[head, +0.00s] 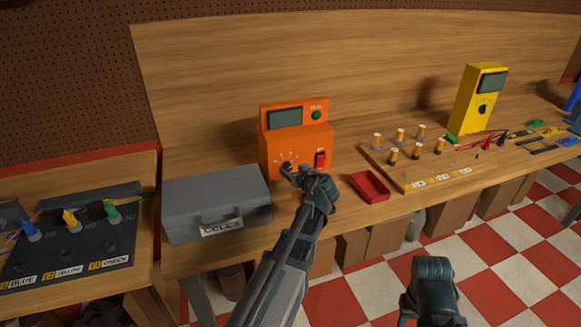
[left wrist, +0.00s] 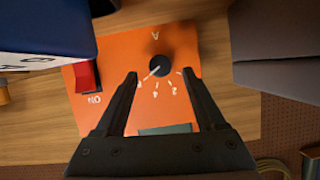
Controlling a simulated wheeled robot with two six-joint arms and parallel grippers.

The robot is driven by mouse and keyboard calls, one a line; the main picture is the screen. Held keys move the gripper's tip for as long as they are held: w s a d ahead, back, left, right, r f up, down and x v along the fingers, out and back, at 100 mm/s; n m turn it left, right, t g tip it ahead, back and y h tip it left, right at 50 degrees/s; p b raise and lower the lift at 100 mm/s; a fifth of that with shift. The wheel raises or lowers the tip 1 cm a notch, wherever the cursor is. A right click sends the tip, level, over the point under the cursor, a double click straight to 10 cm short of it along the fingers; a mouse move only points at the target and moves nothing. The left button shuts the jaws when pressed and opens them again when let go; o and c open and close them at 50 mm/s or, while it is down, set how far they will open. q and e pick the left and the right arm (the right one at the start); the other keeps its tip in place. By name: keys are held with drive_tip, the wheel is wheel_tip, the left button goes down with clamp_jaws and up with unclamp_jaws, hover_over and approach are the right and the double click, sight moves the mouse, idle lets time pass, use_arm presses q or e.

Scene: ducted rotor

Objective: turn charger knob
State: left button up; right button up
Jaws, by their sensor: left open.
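The orange charger (head: 312,143) stands on the wooden bench with a grey display, a green button and a red switch (head: 320,159). Its dark round knob (head: 286,167) is low on the front face. In the left wrist view the knob (left wrist: 159,65) shows a white pointer line aimed to the lower left, among white scale marks. My left gripper (head: 297,176) is in front of the charger's face. In the left wrist view its open fingers (left wrist: 160,75) have their tips on either side just below the knob, apart from it. My right gripper (head: 431,290) is at the lower right, its fingers not clearly visible.
A grey case (head: 215,205) stands close left of the charger; it also shows in the left wrist view (left wrist: 275,45). A red tray (head: 369,187) lies to the right. Beyond are a board with several pegs (head: 430,175) and a yellow meter (head: 477,100).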

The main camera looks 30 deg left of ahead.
use_arm(q)
drive_tip(key=p+v, duration=0.3)
drive_tip(key=v, duration=0.7)
use_arm(e)
wheel_tip(320, 180, up, 4)
drive_tip(key=shift+f, duration=0.1)
